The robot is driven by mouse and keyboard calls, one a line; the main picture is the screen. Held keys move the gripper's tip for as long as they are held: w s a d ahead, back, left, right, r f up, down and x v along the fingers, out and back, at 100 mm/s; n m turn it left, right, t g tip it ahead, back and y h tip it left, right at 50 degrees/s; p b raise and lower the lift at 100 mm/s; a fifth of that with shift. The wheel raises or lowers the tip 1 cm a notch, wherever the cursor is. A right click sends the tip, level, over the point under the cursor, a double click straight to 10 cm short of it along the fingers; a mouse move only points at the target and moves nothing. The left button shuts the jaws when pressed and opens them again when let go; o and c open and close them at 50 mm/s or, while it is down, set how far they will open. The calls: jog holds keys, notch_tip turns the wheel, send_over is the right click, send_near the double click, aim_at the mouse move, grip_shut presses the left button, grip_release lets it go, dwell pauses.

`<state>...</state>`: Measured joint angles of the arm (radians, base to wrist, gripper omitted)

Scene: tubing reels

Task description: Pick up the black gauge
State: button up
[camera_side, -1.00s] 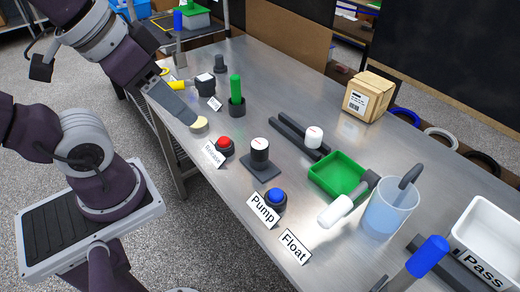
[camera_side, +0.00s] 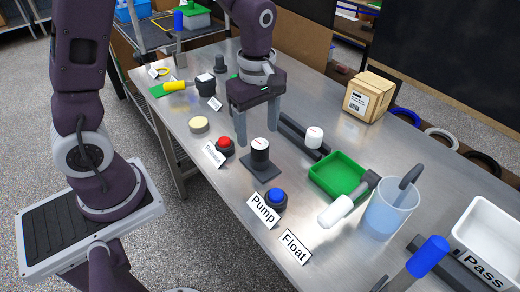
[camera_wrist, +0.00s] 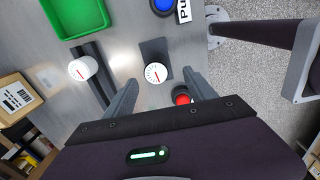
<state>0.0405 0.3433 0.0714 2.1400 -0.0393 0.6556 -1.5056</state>
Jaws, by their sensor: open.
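The black gauge (camera_side: 260,151) stands upright on a dark base plate (camera_side: 262,171) on the metal table. It has a black body and a white dial top, which shows in the wrist view (camera_wrist: 155,73). My gripper (camera_side: 257,137) points down, just behind and above the gauge in the side view. Its jaws are open and empty. In the wrist view my gripper (camera_wrist: 159,76) has the gauge's dial between its two fingertips, apart from both. I cannot tell the exact height of the fingertips over the gauge.
A white gauge (camera_side: 313,137) stands by dark rails (camera_side: 290,126), with a green tray (camera_side: 340,174) beyond. A red button (camera_side: 225,143), a blue button (camera_side: 276,196) and a pale button (camera_side: 199,124) are nearby. A beaker (camera_side: 389,210) and cardboard box (camera_side: 368,96) stand farther right.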

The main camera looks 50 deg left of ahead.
aim_at(260, 144)
jog(key=f, duration=0.7)
jog(key=shift+w, duration=0.4)
grip_shut()
